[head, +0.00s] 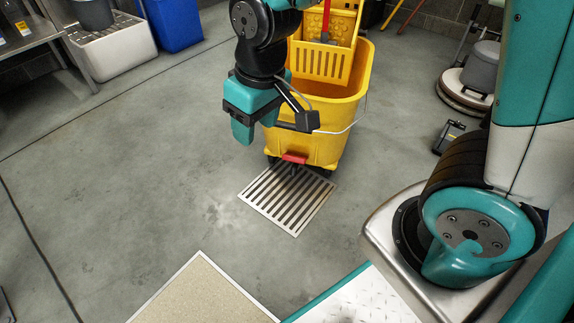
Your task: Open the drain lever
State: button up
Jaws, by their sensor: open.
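A yellow mop bucket (322,138) stands on the floor in the upper middle. A small red lever (294,157) sticks out low on its near side, above the floor drain grate (289,198). My gripper (242,133) hangs at the upper left of the lever, in front of the bucket's left side, with its teal fingers pointing down. It is open and apart from the lever, with nothing seen between the fingers. The arm and gripper hide the bucket's left upper part. The gap between the fingers is hard to see from here.
A yellow wringer (322,63) with a red handle (326,18) sits on the bucket. A white basin (112,48) and a blue bin (173,22) stand back left. A floor machine (470,88) stands at the right. A beige pad (203,296) lies in front. Floor at the left is clear.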

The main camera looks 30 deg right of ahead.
jog(key=w+d+f+t+h+b, duration=0.1)
jog(key=w+d+f+h+b, duration=0.15)
jog(key=w+f, duration=0.45)
jog(key=w+d+f+h+b, duration=0.1)
jog(key=w+d+f+h, duration=0.15)
jog(key=f, duration=0.85)
jog(key=n+t+h+b, duration=0.4)
jog(key=t+h, duration=0.1)
send_near(293, 159)
jog(key=b+x, duration=0.8)
jog(key=x, duration=0.2)
jog(key=shift+f+b, duration=0.25)
jog(key=shift+b, duration=0.1)
jog(key=shift+d, duration=0.15)
jog(key=shift+c, duration=0.2)
